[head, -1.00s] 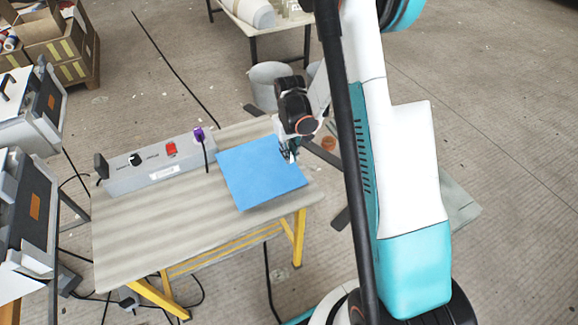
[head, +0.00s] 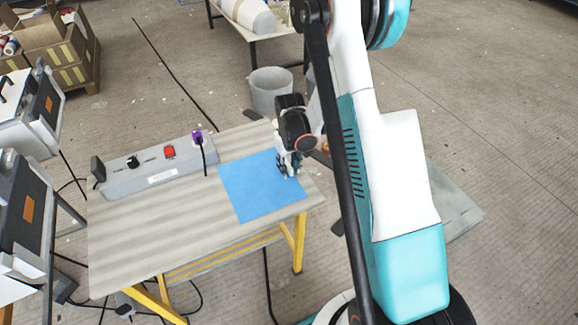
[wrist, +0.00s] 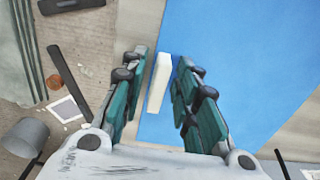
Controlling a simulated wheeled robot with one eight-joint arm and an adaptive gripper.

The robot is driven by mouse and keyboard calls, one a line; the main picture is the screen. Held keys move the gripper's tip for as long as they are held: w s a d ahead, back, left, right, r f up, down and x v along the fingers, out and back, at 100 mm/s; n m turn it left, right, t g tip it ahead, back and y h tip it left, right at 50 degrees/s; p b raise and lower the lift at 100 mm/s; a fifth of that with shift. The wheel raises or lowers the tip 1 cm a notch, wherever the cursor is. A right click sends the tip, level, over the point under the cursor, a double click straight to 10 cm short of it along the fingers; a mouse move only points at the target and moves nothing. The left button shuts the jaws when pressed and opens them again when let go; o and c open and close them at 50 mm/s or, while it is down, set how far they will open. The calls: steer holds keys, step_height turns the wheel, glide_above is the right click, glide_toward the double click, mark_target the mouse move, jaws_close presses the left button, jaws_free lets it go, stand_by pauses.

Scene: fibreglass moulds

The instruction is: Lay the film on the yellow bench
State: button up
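The film is a blue square sheet (head: 255,190) at the right end of the bench top, appearing to lie flat. The yellow bench (head: 150,235) has a striped beige top and yellow legs. My gripper (head: 288,170) is low over the film's right edge. In the wrist view, my gripper (wrist: 160,85) has its green fingers apart on either side of a white tab (wrist: 159,83) at the edge of the blue film (wrist: 235,60). Narrow gaps show on both sides of the tab. Whether the tab touches a finger further down is hidden.
A grey control box (head: 155,175) with a red switch and purple plug runs along the bench's back edge. A grey bucket (head: 270,92) stands on the floor behind. The bench's left half is clear. Grey machines (head: 30,205) stand at left.

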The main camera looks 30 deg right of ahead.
steer(key=shift+r, duration=0.1)
steer(key=s+a+r+t+p, duration=0.1)
steer(key=s+a+r, duration=0.15)
steer(key=r, duration=0.75)
steer(key=s+a+r+t+p, duration=0.1)
steer(key=s+r+p, duration=0.15)
steer(key=r, duration=0.75)
steer(key=s+a+r+t+p, duration=0.1)
steer(key=s+a+r, duration=0.15)
steer(key=r, duration=0.65)
steer(key=s+a+r+t, duration=0.2)
steer(key=s+r, duration=0.1)
steer(key=s, duration=0.4)
steer(key=s+a+r+t, duration=0.2)
steer(key=s+r, duration=0.1)
steer(key=s, duration=0.4)
steer(key=shift+s+a+r, duration=0.15)
steer(key=shift+s+a, duration=0.1)
steer(key=shift+s, duration=0.1)
